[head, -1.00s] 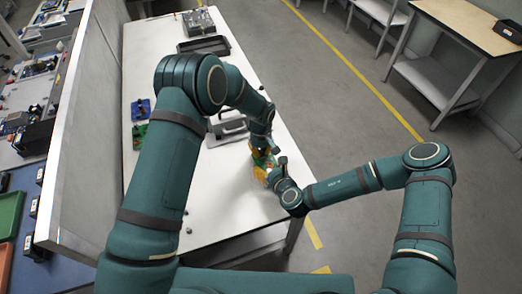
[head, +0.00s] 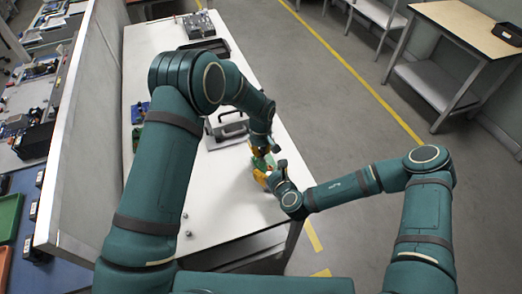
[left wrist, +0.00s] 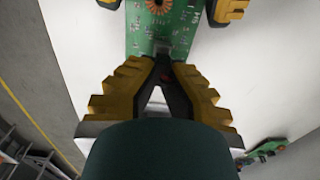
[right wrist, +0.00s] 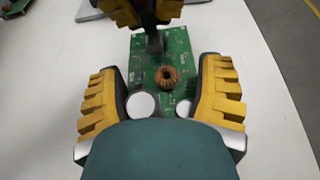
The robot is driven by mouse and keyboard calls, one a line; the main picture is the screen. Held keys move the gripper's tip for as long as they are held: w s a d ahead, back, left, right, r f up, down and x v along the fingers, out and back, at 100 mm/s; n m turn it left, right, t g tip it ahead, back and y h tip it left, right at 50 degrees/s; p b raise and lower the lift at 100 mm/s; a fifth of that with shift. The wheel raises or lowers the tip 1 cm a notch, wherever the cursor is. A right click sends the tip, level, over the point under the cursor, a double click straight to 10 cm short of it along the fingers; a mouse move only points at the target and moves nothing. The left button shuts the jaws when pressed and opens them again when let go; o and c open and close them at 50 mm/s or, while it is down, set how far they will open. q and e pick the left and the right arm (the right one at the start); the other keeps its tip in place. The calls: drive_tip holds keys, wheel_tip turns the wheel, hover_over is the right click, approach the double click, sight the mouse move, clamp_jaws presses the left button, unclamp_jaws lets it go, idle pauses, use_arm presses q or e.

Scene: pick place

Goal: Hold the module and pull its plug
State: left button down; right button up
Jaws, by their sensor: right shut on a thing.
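The module is a green circuit board with a copper coil (right wrist: 168,77), lying low over the white table. My right gripper (right wrist: 160,98) is shut on the board, one finger at each side edge. In the left wrist view the board (left wrist: 180,28) shows at the top, between the right gripper's fingertips. The plug is a small grey piece (right wrist: 155,43) at the board's end. My left gripper (left wrist: 165,66) is at the plug, its fingers converging to a narrow gap. Whether its pads grip the plug is unclear. In the head view both grippers partly hide the board (head: 264,162).
A grey fixture with a handle (head: 225,136) stands on the white table (head: 215,190) beside my left forearm. A dark tray (head: 220,45) and a metal box (head: 198,24) lie farther back. Another green board (left wrist: 262,153) lies on the table. The table's near part is mostly clear.

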drive_tip(key=shift+s+f, duration=0.15)
drive_tip(key=shift+f, duration=0.15)
use_arm(q)
drive_tip(key=shift+r, duration=2)
use_arm(e)
drive_tip(key=o, duration=1.3)
drive_tip(key=shift+r, duration=0.1)
drive_tip(key=shift+r, duration=0.1)
